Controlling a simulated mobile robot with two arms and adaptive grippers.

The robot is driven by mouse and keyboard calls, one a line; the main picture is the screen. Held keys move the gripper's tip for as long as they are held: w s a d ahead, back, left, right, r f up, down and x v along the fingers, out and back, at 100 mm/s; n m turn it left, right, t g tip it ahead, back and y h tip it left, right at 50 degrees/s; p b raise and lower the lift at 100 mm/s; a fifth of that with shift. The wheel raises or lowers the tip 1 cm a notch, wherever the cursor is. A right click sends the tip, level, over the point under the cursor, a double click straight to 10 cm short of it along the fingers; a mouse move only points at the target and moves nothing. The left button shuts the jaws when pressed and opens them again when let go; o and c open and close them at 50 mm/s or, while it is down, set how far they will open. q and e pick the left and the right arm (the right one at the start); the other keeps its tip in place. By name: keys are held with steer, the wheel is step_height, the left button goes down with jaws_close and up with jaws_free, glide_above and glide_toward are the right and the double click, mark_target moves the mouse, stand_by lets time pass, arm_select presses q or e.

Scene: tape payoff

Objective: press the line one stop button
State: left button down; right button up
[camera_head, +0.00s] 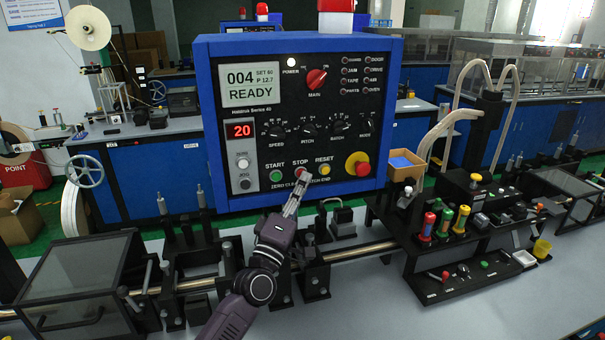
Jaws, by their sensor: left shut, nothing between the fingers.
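The blue-framed control panel (215,120) stands at the centre with a lit screen (250,84) reading READY. Its STOP label (300,166) sits between the green START button (276,176) and the yellow RESET button (324,170). My left gripper (304,176) is shut and empty, its fingertips pointing up at the spot just under the STOP label. The fingers largely hide the stop button, and I cannot tell whether they touch it. No line number is legible on the panel. My right gripper is not in view.
A red emergency knob on a yellow base (357,164) is right of RESET. The red MAIN switch (316,79) is higher up. Below the panel runs a metal shaft (365,249) with black brackets. Coloured-handled tools (444,222) stand in a black rack at right.

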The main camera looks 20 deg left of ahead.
arm_select(q)
steer(key=shift+s+d, duration=0.1)
steer(key=s+d+p, duration=0.2)
steer(key=s, duration=0.1)
steer(key=s+d+p, duration=0.1)
steer(key=s, duration=0.1)
steer(key=shift+d, duration=0.15)
stand_by(0.3)
stand_by(0.7)
